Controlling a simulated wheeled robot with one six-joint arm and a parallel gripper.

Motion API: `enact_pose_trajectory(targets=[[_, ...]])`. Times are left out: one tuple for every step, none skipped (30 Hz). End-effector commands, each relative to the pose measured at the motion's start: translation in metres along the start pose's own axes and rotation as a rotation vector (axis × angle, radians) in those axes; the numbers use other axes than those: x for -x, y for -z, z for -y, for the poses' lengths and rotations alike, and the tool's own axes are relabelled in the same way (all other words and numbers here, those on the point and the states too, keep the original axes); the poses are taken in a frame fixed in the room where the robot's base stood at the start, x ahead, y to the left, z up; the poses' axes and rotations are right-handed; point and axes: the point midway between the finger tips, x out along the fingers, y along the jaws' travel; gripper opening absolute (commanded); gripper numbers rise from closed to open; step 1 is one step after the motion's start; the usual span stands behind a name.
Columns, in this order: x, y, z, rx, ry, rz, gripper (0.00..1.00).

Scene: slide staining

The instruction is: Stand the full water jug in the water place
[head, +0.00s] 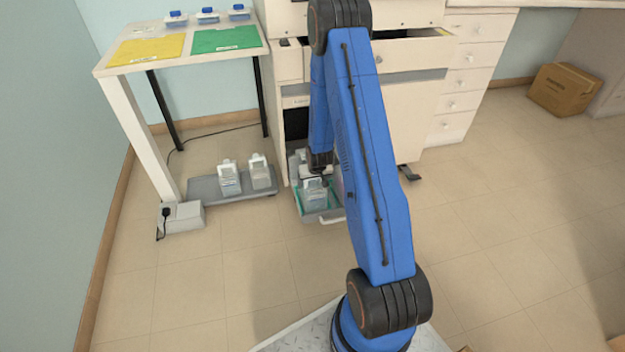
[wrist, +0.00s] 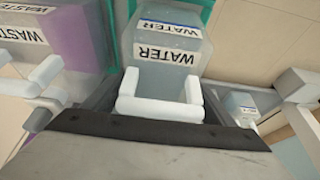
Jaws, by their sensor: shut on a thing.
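A translucent water jug (wrist: 165,78) with a white handle and WATER labels is in the middle of the wrist view. In the head view the jug (head: 315,192) is upright in or just above the teal-lined pull-out tray (head: 321,217) low in the cabinet. My gripper (head: 318,167) is over the jug's top, shut on its handle; in the wrist view the gripper (wrist: 160,125) covers the near part. The place under the jug is hidden, so I cannot tell whether the jug rests on it.
A purple-tinted waste jug (wrist: 85,45) labelled WASTE stands beside the water jug. Two more jugs (head: 229,179) (head: 260,173) stand on a low grey platform (head: 205,190) left of the tray. A table (head: 150,68) is above them. The floor in front is clear.

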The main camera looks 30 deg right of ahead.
Motion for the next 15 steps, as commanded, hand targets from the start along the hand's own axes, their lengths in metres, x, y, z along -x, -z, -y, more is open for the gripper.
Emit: enact_pose_trajectory(targets=[[0.0007, 0.0014, 0.0000, 0.000, 0.000, -0.003, 0.15], [0.0007, 0.0015, 0.0000, 0.000, 0.000, -0.003, 0.15], [0.0008, 0.0015, 0.0000, 0.000, 0.000, -0.003, 0.15], [0.0008, 0.0015, 0.0000, 0.000, 0.000, -0.003, 0.15], [0.0007, 0.0015, 0.0000, 0.000, 0.000, -0.003, 0.15], [0.0004, 0.0013, 0.0000, 0.000, 0.000, -0.002, 0.15], [-0.0001, 0.0010, 0.0000, 0.000, 0.000, -0.002, 0.15], [-0.0007, 0.0007, 0.0000, 0.000, 0.000, -0.002, 0.15], [-0.0015, 0.0003, 0.0000, 0.000, 0.000, -0.002, 0.15], [-0.0019, -0.0007, 0.0000, 0.000, 0.000, 0.000, 0.83], [-0.0018, -0.0006, 0.0000, 0.000, 0.000, 0.000, 0.90], [-0.0017, -0.0006, 0.0000, 0.000, 0.000, 0.000, 0.97], [-0.0017, -0.0006, 0.0000, 0.000, 0.000, 0.000, 0.97], [-0.0017, -0.0006, 0.0000, 0.000, 0.000, 0.000, 0.97], [-0.0017, -0.0006, 0.0000, 0.000, 0.000, 0.000, 0.97]])
